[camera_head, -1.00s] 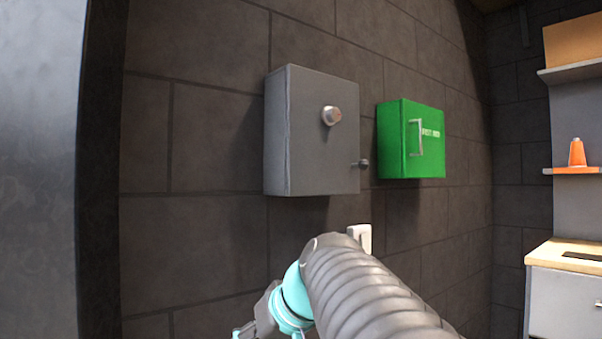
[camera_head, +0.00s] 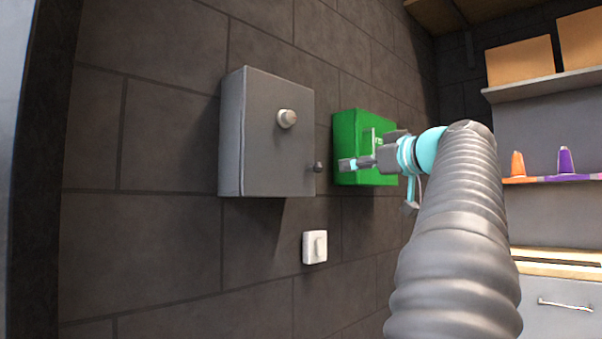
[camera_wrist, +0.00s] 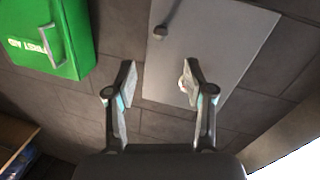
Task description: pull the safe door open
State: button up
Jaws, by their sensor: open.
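The grey safe (camera_head: 262,150) is fixed to the dark block wall, and its door looks shut. A round dial (camera_head: 287,119) sits on the door, and a small dark knob (camera_head: 318,167) is near its right edge. My gripper (camera_head: 378,184) is open and empty, in front of the green box, right of the safe knob. In the wrist view the open gripper (camera_wrist: 159,72) has the small knob (camera_wrist: 160,31) beyond its fingertips, not between them. The grey door (camera_wrist: 225,40) lies behind the right finger, which partly hides the dial.
A green first-aid box (camera_head: 350,145) with a handle hangs right of the safe, partly hidden by my gripper. A white switch (camera_head: 314,247) is on the wall below. Shelves with boxes (camera_head: 520,62) and cones (camera_head: 565,161) stand at the right.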

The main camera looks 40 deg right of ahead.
aim_at(322, 168)
jog(key=w+p, duration=0.1)
jog(key=w, duration=0.3)
jog(key=w+d+p, duration=0.1)
jog(key=w, duration=0.4)
jog(key=w+p, duration=0.1)
jog(key=w, duration=0.3)
jog(key=shift+w+d, duration=0.25)
jog(key=shift+w, duration=0.1)
grip_shut()
